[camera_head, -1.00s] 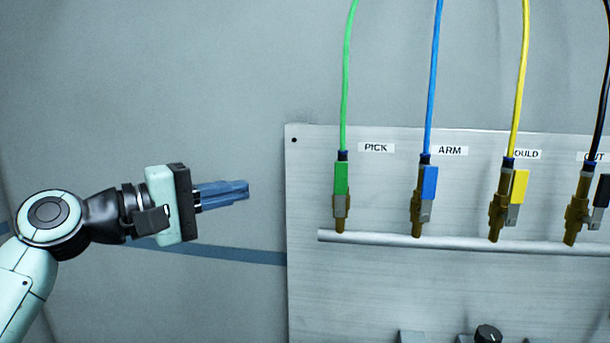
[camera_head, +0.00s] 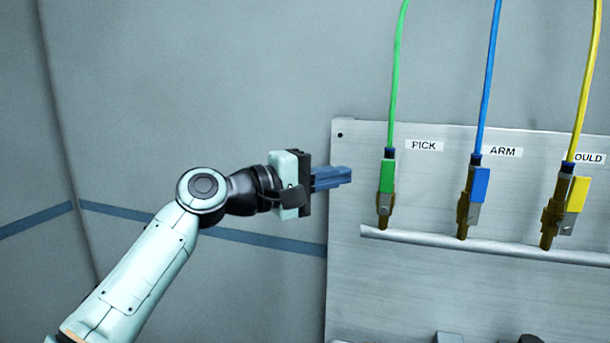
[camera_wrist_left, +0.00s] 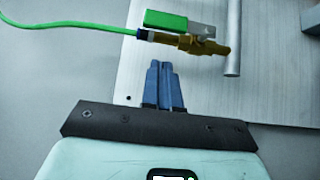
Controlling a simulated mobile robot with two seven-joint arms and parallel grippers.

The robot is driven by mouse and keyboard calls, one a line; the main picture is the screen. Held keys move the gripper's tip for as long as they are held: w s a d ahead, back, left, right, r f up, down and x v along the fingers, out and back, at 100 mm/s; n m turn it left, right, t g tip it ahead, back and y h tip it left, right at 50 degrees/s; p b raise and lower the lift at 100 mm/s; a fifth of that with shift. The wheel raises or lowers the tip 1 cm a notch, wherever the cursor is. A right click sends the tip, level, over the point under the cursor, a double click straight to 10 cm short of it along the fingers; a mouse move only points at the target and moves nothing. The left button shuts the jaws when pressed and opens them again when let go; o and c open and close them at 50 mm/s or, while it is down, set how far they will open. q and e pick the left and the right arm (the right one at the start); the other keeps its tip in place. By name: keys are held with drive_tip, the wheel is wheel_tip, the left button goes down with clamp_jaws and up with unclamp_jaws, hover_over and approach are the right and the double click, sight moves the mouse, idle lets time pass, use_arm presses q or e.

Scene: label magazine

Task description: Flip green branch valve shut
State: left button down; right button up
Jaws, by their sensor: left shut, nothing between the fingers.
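The green branch valve has a green lever (camera_head: 387,176) on a brass body (camera_head: 384,206), under a green hose, left of the PICK label. Its lever lies along the body, in line with the hose. The left wrist view also shows the green lever (camera_wrist_left: 166,20) and brass body (camera_wrist_left: 190,42) ahead of the fingertips. My left gripper (camera_head: 350,175) is shut and empty, its blue fingers pointing right at the lever, with a gap between. The shut fingers also show in the left wrist view (camera_wrist_left: 161,66). My right gripper is not in view.
The valves sit on a metal pipe (camera_head: 480,244) in front of a grey panel (camera_head: 350,280). A blue-levered valve (camera_head: 480,184) and a yellow-levered valve (camera_head: 577,194) stand to the right. Dark and grey parts show along the bottom edge.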

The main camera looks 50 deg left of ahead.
sight(387, 177)
use_arm(q)
drive_tip(key=w+d, duration=0.2)
drive_tip(key=d, duration=0.1)
drive_tip(key=shift+d, duration=0.3)
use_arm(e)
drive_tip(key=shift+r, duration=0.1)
use_arm(q)
drive_tip(key=shift+r, duration=0.1)
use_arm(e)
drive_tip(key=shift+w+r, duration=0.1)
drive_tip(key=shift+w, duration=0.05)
use_arm(q)
drive_tip(key=shift+w+d+r, duration=0.1)
drive_tip(key=shift+w+d, duration=0.05)
drive_tip(key=shift+d, duration=0.05)
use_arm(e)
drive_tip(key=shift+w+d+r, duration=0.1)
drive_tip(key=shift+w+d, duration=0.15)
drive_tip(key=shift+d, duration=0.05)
